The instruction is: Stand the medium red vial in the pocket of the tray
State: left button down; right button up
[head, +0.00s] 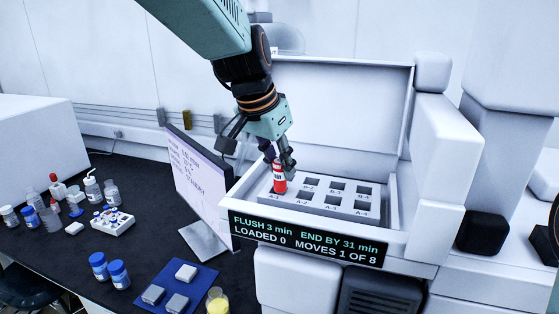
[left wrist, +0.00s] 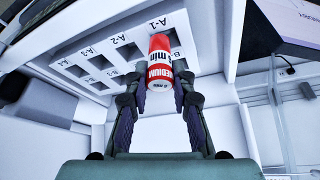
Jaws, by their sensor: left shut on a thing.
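My left gripper (head: 277,158) is shut on a red vial with a white label band (head: 279,178). The vial is upright at the tray's left end, over the A-1 pocket. In the left wrist view the vial (left wrist: 159,72) sits between the two fingers (left wrist: 158,98), its label reading "MEDIUM" and "min". The white tray (head: 318,206) has two rows of square pockets marked A and B; it also shows in the left wrist view (left wrist: 80,56). The vial hides the A-1 pocket, and I cannot tell whether its lower end is inside. My right gripper is not in view.
The tray lies in an open white machine with a raised lid (head: 345,110) behind and a display (head: 308,240) in front. A monitor (head: 198,180) stands close on the left. Bottles and a small white rack (head: 111,222) are on the dark bench.

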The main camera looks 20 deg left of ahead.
pick_arm(q)
jog(key=shift+w+a+f, duration=0.4)
jog(key=shift+w+f, duration=0.2)
jog(key=shift+f, duration=0.25)
jog(key=shift+d+f+b, duration=0.15)
jog(key=shift+f+b, duration=0.05)
jog(key=shift+b, duration=0.2)
jog(key=shift+s+f, duration=0.1)
jog(key=shift+s, duration=0.2)
jog(key=shift+w, duration=0.2)
jog(key=shift+w+f, duration=0.15)
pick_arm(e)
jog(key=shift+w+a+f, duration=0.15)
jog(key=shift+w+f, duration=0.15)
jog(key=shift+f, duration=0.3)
pick_arm(q)
jog(key=shift+f, duration=0.1)
jog(key=shift+s+f+b, duration=0.25)
jog(key=shift+s+b, duration=0.05)
jog(key=shift+b, duration=0.1)
jog(key=shift+f, duration=0.15)
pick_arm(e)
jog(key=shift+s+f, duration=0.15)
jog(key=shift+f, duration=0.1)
pick_arm(q)
jog(key=shift+w, duration=0.25)
